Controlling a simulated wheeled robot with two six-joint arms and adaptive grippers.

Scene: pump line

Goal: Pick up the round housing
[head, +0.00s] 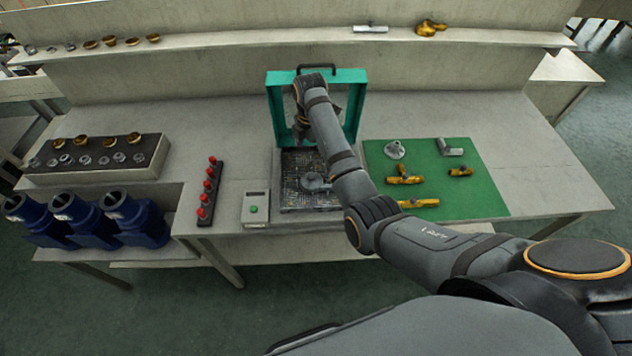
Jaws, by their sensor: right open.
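A grey round part (395,149) with a short neck lies at the back left of the green mat (477,202). Another grey round part (315,182) lies on the dark, patterned bed of the green-framed fixture (275,108), partly covered by my arm. I cannot tell which of the two is the round housing. My right gripper (301,126) is open inside the raised green frame, above and behind the part on the bed and apart from it. Its fingers are small and partly hidden by the wrist. My left gripper is not in view.
Several brass fittings (403,175) and a grey fitting (449,147) lie on the mat. Left of the fixture are a control box (255,208), a strip of red knobs (210,188), a dark parts rack (98,158) and blue pump bodies (135,219). A shelf (300,37) runs behind.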

